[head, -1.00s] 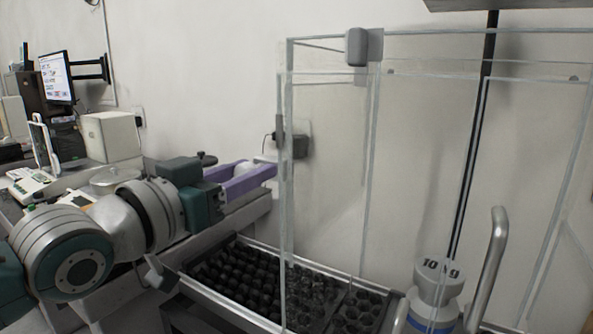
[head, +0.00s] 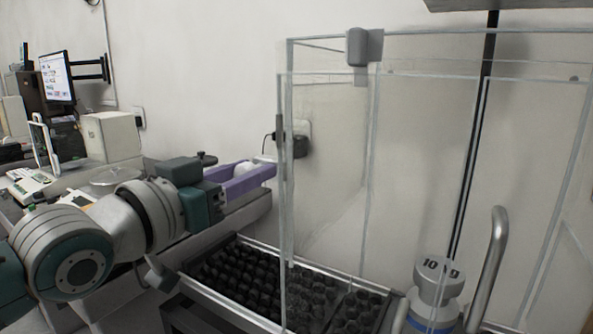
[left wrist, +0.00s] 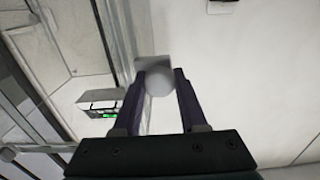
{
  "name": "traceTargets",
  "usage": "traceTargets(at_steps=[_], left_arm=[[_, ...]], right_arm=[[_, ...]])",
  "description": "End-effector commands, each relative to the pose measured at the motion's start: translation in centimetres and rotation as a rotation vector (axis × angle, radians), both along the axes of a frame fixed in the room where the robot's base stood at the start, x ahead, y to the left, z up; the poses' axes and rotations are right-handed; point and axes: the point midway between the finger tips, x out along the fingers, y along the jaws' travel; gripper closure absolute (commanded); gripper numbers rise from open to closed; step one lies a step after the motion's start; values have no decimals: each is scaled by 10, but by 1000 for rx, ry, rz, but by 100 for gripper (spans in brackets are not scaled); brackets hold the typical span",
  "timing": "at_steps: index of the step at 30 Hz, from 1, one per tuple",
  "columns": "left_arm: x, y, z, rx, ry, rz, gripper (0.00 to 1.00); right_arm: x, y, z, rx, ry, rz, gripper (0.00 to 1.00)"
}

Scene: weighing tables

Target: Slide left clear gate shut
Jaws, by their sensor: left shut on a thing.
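The clear enclosure (head: 369,170) stands at centre and right of the head view, with pale edges. Its left clear gate (head: 325,150) is hard to tell apart from the fixed clear panes, so I cannot tell how far it is open. My left gripper (head: 262,172) with purple fingers is just outside the enclosure's left side. In the left wrist view the gripper (left wrist: 159,85) is shut on a round white knob (left wrist: 159,80), with a pale plate behind it. The knob's attachment to the gate is not clear. My right gripper is not in view.
A black tray (head: 235,285) of small dark cups lies below the enclosure's left side. A 10 kg weight (head: 437,280) and a curved metal handle (head: 490,265) stand at the right. A bench with a monitor (head: 56,78) and a beige box (head: 110,136) is at the left.

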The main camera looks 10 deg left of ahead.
Motion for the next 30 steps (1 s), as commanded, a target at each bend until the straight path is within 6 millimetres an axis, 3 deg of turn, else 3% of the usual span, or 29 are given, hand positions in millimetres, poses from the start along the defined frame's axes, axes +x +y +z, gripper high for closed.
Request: traceTargets(at_steps=[6,11,30], left_arm=[[0,0,-3,0,1,1,100],[0,0,-22,0,1,1,100],[0,0,-204,0,4,0,100]], right_arm=[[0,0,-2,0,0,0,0],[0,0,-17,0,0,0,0],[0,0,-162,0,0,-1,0]])
